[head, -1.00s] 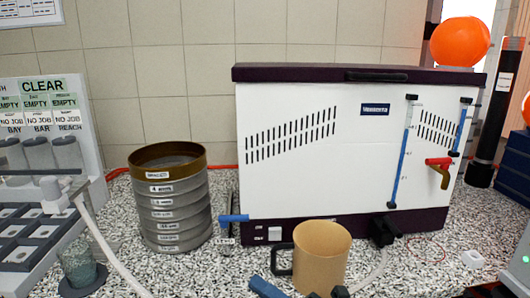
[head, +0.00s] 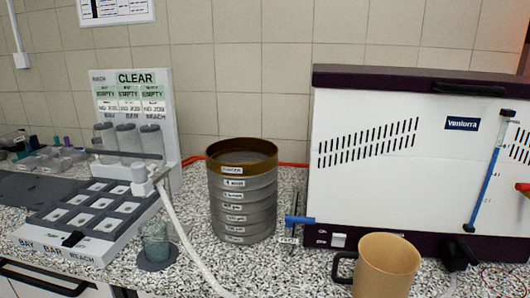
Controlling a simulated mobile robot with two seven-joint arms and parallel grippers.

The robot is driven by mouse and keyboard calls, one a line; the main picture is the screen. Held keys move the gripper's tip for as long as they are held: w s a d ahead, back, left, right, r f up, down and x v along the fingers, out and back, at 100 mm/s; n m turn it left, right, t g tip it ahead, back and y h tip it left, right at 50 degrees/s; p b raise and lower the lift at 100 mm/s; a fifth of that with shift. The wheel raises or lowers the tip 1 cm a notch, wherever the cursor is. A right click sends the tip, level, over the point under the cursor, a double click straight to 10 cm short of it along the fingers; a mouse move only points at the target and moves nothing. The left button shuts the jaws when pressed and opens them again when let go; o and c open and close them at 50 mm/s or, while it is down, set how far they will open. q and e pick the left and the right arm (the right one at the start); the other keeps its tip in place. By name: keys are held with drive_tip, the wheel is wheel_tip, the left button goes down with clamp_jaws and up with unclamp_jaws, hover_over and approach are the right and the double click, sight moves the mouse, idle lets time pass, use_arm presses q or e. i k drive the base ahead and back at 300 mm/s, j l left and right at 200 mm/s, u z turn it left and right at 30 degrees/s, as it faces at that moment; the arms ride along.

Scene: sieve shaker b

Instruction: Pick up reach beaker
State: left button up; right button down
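A small clear beaker (head: 155,241) with greyish-green contents stands on a dark round pad (head: 157,261) at the lower left. It is just right of the front corner of a white station (head: 62,247) marked BAY, BAR and REACH. I see no readable label on the beaker itself, so I cannot confirm its name. A pale hose (head: 185,240) runs down close to its right side. Neither of my grippers shows in the head view.
A stack of grey sieves (head: 243,208) with a brown top ring stands right of the beaker. A tan mug (head: 387,268) stands at the front right, before a large white machine (head: 400,180). Three grey cylinders (head: 128,140) stand in the station's rack. Speckled counter lies between beaker and sieves.

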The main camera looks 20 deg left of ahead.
sight(154, 237)
drive_tip(key=u, duration=1.25)
drive_tip(key=k+z, duration=0.1)
drive_tip(key=z, duration=1.5)
drive_tip(key=u, duration=1.6)
